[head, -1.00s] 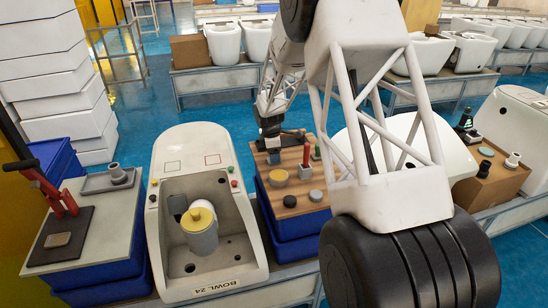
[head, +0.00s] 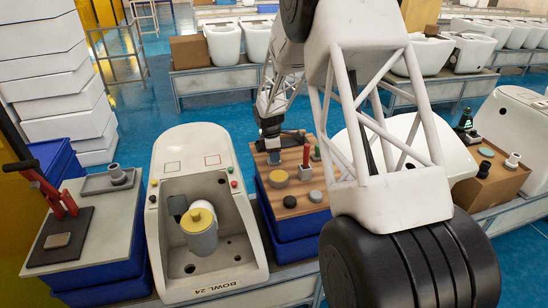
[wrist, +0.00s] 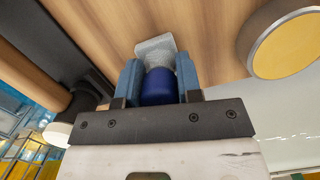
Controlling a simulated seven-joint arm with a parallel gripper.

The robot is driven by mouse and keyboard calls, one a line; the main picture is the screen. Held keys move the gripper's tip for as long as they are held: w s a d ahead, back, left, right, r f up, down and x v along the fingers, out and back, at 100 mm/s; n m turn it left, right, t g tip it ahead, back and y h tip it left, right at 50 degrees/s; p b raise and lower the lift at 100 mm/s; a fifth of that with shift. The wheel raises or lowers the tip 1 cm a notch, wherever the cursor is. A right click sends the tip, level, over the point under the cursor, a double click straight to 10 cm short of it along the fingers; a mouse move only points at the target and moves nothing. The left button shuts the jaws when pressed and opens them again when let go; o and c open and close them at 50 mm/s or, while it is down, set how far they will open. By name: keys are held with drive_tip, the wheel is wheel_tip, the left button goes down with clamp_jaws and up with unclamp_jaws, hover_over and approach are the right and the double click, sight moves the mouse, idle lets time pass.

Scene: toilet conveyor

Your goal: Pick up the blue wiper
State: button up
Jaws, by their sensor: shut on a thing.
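My gripper (wrist: 159,82) is shut on the blue wiper (wrist: 158,88), whose rounded blue part sits between the two blue fingers in the wrist view. A pale grey block-like end of it shows past the fingertips, against the wooden top. I cannot tell whether it touches the wood. In the head view my gripper (head: 272,146) is low over the back left of the wooden-topped stand (head: 298,225), and the wiper cannot be made out there.
On the stand are a yellow-topped disc (head: 278,178), grey pucks (head: 316,196) and a red-handled tool (head: 306,157). Left of it stands a toilet bowl (head: 240,262) holding a yellow-lidded grey container (head: 201,235). A side table (head: 110,225) with a red lever is further left.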

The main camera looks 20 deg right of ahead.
drive_tip(key=shift+r, duration=0.7)
wheel_tip(320, 180, up, 2)
drive_tip(key=shift+r, duration=0.1)
drive_tip(key=s, duration=0.5)
drive_tip(key=s+a+r, duration=0.1)
drive_tip(key=s, duration=1)
drive_tip(key=shift+a+r, duration=0.2)
